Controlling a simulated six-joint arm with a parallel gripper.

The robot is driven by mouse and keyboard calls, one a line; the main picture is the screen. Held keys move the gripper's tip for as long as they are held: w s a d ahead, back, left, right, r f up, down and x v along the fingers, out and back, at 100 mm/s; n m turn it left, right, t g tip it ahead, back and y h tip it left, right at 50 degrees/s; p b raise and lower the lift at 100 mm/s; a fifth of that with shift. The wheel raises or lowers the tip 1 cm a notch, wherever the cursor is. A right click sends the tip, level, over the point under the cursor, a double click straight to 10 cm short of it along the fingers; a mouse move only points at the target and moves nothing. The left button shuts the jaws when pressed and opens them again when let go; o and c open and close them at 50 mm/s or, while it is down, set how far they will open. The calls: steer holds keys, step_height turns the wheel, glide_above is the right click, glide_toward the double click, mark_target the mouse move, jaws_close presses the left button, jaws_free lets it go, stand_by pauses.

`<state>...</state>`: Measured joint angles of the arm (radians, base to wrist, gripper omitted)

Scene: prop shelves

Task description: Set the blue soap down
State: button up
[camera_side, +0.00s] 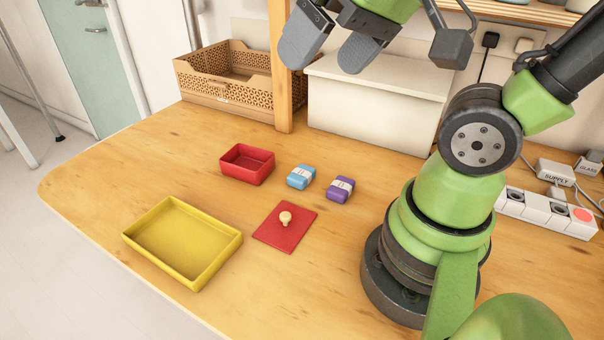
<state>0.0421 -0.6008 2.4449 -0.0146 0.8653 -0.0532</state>
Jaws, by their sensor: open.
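The blue soap (301,176) is a small light-blue block with a pale label band. It rests on the wooden table, between a red box and a purple soap. My gripper (329,50) is high above the table at the top of the picture, well above and apart from the blue soap. Its two grey fingers are spread and nothing is between them.
The purple soap (341,189) lies just right of the blue one. A red box (247,165), a red lid with a knob (284,229) and a yellow tray (183,243) are near. A wooden post (281,80), brown crate (222,99) and white box (377,108) stand behind.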

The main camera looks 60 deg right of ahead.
steer(key=w+d+f+n+g+h, duration=0.1)
steer(key=w+d+f+g, duration=0.1)
steer(key=w+d+f, duration=0.4)
steer(key=n+g, duration=0.2)
steer(key=g, duration=0.2)
glide_above(306, 174)
steer(key=f, duration=1.8)
steer(key=shift+w+a+f, duration=0.1)
steer(key=shift+w+a, duration=0.15)
steer(key=shift+a, duration=0.05)
steer(key=f, duration=0.4)
steer(key=shift+s+d+f, duration=0.3)
steer(key=shift+d+f, duration=0.05)
steer(key=shift+f, duration=0.6)
steer(key=c, duration=1.1)
steer(key=shift+r, duration=0.1)
